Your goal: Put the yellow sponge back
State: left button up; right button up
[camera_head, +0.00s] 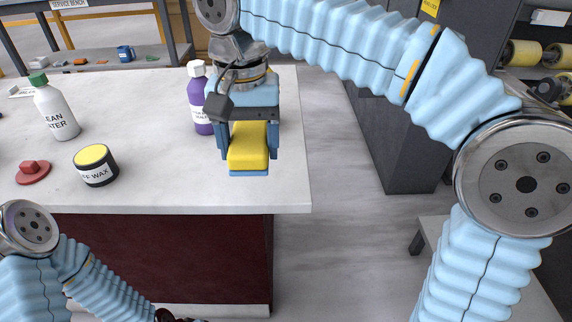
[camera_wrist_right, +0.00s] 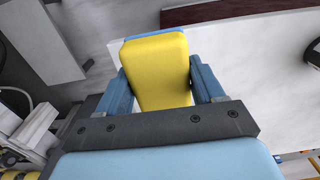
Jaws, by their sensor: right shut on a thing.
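The yellow sponge (camera_head: 248,146) has a blue layer on one side. My right gripper (camera_head: 248,152) is shut on it, with a finger on each side, and holds it over the right end of the white stone slab (camera_head: 190,185). In the right wrist view the sponge (camera_wrist_right: 158,70) sits between the two blue fingers of the gripper (camera_wrist_right: 165,90). I cannot tell how high above the slab it is. My left arm shows at the lower left of the head view, in front of the slab; its gripper is not clearly visible.
A purple bottle (camera_head: 198,105) stands just left of my right gripper. A wax tin (camera_head: 95,165), a red pad with a knob (camera_head: 33,172) and a white water bottle (camera_head: 56,112) stand further left. The slab's front middle is clear. A service bench (camera_head: 140,56) stands behind.

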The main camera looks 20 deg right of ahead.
send_over(277, 176)
jog(key=s+a, duration=0.1)
notch_tip(277, 176, down, 5)
jog(key=shift+a+f+b, duration=0.1)
jog(key=shift+f+b, duration=0.1)
jog(key=shift+b, duration=0.1)
jog(key=f, duration=0.3)
jog(key=w+d+f, duration=0.1)
jog(key=f, duration=0.1)
jog(key=shift+d+b, duration=0.1)
jog(key=shift+b, duration=0.25)
jog(key=shift+f, duration=0.1)
jog(key=o, duration=1.1)
notch_tip(277, 176, up, 12)
jog(key=p, duration=0.2)
jog(key=shift+r+p, duration=0.2)
jog(key=shift+p, duration=0.15)
